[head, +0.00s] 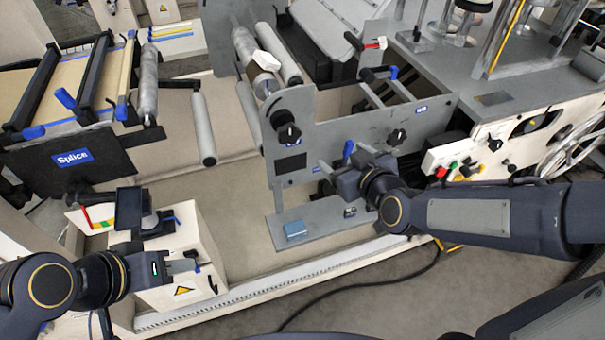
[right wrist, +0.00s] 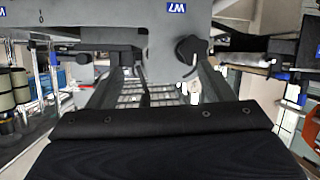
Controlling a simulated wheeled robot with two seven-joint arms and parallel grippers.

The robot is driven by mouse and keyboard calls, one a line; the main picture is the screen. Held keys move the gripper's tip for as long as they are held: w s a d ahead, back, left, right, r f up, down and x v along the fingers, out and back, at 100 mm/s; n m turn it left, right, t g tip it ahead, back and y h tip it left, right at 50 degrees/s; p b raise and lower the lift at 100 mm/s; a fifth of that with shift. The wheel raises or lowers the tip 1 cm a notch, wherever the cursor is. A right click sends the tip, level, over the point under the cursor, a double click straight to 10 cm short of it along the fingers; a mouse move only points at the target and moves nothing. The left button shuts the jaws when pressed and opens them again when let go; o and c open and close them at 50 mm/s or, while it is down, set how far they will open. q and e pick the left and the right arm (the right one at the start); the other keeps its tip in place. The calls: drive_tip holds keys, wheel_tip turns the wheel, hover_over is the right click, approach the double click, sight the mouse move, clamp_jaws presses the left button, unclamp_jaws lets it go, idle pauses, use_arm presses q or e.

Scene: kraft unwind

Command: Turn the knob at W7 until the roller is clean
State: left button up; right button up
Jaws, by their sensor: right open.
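Another black knob (head: 288,132) is on the plate's left end. The right wrist view shows a blue W7 label (right wrist: 181,8) with a dark knob (right wrist: 189,48) below it. A metal roller (head: 252,58) carries a whitish piece and brownish patches. My right gripper (head: 338,167) is open and empty before the plate. My left gripper (head: 197,263) is over a cream box; its jaw gap is unclear.
A blue-handled lever (head: 348,150) stands close by my right gripper. A grey shelf (head: 320,232) with a blue block lies below it. The Splice table (head: 75,158) is at left. A control panel (head: 468,160) with colored buttons is at right.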

sight(290, 137)
drive_tip(key=w+a+f+n+t, duration=0.1)
drive_tip(key=w+a+n, duration=0.1)
drive_tip(key=a, duration=0.1)
drive_tip(key=w+a+f+n+t, duration=0.1)
drive_tip(key=w+a+t, duration=0.1)
drive_tip(key=w+a, duration=0.1)
drive_tip(key=w+a+f+n+t+y, duration=0.1)
drive_tip(key=w+a+n, duration=0.1)
drive_tip(key=a, duration=0.2)
drive_tip(key=shift+w+a+f+n, duration=0.1)
drive_tip(key=shift+w+f+n, duration=0.15)
drive_tip(key=shift+w+n, duration=0.05)
drive_tip(key=b+x, duration=0.1)
drive_tip(key=x, duration=0.2)
drive_tip(key=shift+f+b, duration=0.1)
drive_tip(key=shift+b, duration=0.2)
use_arm(q)
drive_tip(key=shift+f, duration=1.45)
use_arm(e)
drive_tip(key=shift+x, duration=0.75)
